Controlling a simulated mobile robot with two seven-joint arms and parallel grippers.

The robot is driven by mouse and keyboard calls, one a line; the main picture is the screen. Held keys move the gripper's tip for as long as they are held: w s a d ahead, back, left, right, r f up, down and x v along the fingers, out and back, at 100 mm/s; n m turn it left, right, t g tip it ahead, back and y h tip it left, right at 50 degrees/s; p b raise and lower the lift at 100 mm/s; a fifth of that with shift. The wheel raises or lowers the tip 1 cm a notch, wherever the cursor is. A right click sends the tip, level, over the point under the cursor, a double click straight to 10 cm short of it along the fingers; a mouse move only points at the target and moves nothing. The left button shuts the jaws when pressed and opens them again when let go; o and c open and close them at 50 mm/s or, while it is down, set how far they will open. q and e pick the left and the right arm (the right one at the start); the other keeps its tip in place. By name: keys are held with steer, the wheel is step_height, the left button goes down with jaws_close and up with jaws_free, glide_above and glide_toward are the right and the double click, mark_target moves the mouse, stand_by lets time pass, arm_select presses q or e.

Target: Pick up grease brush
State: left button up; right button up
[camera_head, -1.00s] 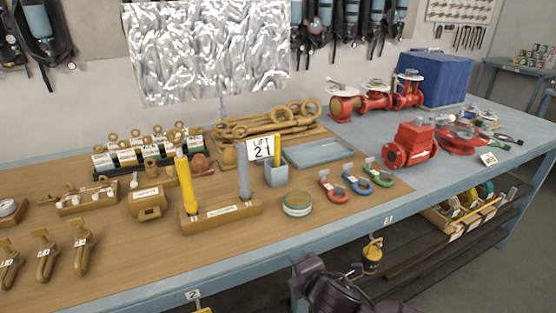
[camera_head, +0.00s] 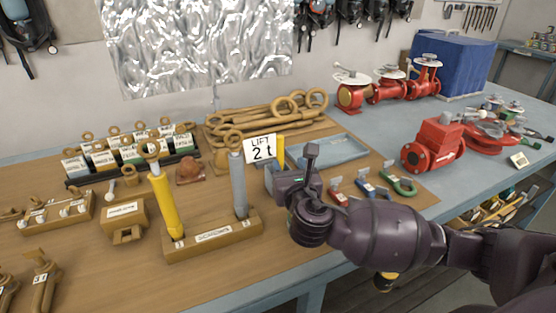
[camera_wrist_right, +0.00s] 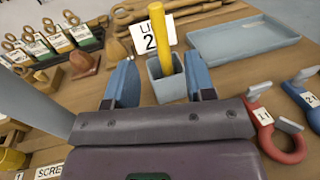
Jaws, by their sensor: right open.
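My left gripper is out of view.
A yellow cylinder (camera_head: 166,203) and a grey cylinder (camera_head: 239,185) stand in a wooden base left of the gripper. A blue-grey tray (camera_head: 330,149) lies behind right. Red, blue and green shackles (camera_head: 399,186) lie to the right. Red valves (camera_head: 433,146) stand farther right.

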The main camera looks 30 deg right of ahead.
mark_target(281, 148)
steer(key=x, duration=0.9)
steer(key=shift+w+f, duration=0.1)
steer(key=shift+w, duration=0.25)
jaws_close()
